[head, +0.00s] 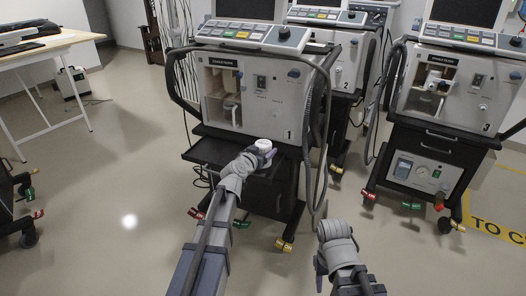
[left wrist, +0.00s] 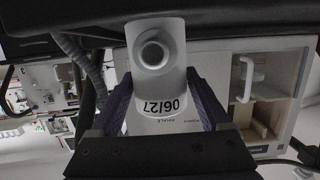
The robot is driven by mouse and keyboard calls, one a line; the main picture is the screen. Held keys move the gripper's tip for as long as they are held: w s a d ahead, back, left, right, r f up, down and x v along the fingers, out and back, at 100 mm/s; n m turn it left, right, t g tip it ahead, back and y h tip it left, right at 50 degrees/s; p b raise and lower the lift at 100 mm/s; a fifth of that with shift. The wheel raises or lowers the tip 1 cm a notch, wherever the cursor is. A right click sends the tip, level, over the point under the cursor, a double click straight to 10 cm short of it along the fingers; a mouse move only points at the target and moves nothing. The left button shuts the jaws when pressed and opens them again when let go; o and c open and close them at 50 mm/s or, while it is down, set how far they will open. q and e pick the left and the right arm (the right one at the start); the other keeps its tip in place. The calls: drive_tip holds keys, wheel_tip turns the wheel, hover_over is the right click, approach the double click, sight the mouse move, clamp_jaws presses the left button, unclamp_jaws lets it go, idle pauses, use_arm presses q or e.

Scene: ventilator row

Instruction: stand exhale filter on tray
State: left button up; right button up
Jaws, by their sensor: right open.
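The exhale filter (head: 264,143) is a white, round-topped piece at the tip of my left gripper (head: 262,153). In the left wrist view the filter (left wrist: 158,65) sits between the two purple-grey fingers (left wrist: 163,103), with a round port and a label reading 06/27. My left gripper is shut on it. The black tray (head: 207,152) juts from the front of ventilator 1 (head: 262,98); the filter is at its right part. I cannot tell whether the filter touches it. My right gripper (head: 319,268) is low at the right, away from the tray, its fingertips mostly hidden.
Ventilator 1's filter compartment (head: 222,92) is open, with a white fitting inside. A grey hose (head: 322,130) hangs at its right side. Ventilators 2 (head: 350,75) and 3 (head: 455,95) stand to the right.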

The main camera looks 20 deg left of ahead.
use_arm(q)
drive_tip(key=shift+o, duration=1.3)
drive_tip(key=shift+r, duration=0.1)
drive_tip(key=shift+s+r+p, duration=0.2)
drive_tip(key=shift+s+p, duration=0.05)
drive_tip(key=shift+p, duration=0.05)
drive_tip(key=p+v, duration=0.2)
drive_tip(key=v, duration=0.9)
drive_tip(key=shift+s+p, duration=0.25)
drive_tip(key=shift+p, duration=0.1)
drive_tip(key=shift+a, duration=0.1)
